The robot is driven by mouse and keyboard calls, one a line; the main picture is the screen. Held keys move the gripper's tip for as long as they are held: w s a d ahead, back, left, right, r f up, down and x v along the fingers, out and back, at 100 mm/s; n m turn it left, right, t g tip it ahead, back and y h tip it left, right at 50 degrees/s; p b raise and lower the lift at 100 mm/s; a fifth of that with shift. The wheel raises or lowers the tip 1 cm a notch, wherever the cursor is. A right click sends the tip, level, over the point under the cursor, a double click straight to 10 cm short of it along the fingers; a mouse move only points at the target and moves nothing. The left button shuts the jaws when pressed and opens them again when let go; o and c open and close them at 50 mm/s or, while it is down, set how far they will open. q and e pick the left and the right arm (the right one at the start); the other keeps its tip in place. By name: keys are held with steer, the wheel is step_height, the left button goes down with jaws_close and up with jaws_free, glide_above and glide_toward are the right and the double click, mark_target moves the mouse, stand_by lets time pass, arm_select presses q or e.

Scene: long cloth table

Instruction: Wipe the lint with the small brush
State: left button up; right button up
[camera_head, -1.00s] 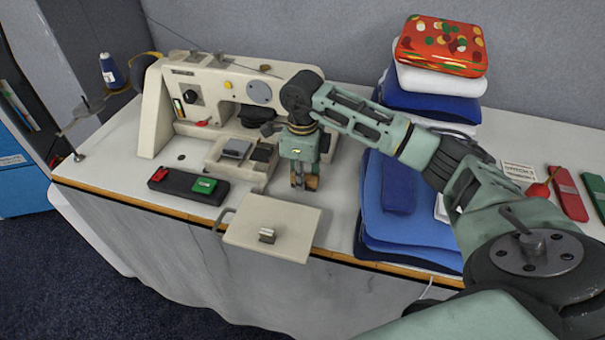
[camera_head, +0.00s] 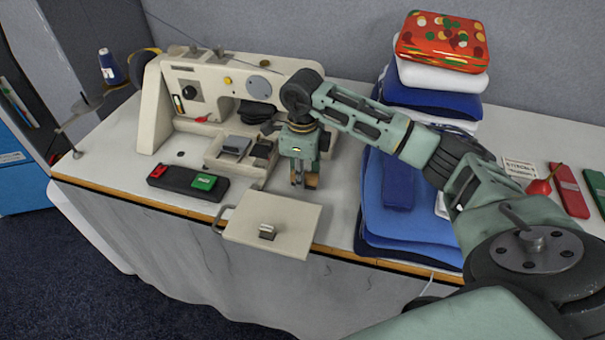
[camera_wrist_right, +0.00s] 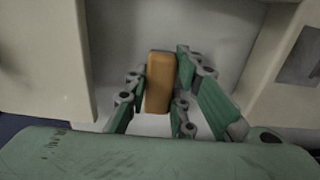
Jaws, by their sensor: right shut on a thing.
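The small brush shows as an orange-brown block, likely its handle (camera_wrist_right: 160,82), upright between the fingers of my right gripper (camera_wrist_right: 158,100) in the right wrist view. In the head view the right gripper (camera_head: 302,182) points down just right of the cream sewing machine's (camera_head: 160,112) bed, behind the cream hinged plate (camera_head: 290,218). A bit of the brown brush (camera_head: 312,180) shows beside the fingers. The bristles are hidden. I cannot make out any lint. My left gripper is out of view.
A black switch box (camera_head: 180,182) with red and green buttons lies left of the plate. The table's front edge is close.

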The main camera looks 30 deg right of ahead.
steer(key=shift+f+b, duration=0.45)
steer(key=shift+f, duration=0.2)
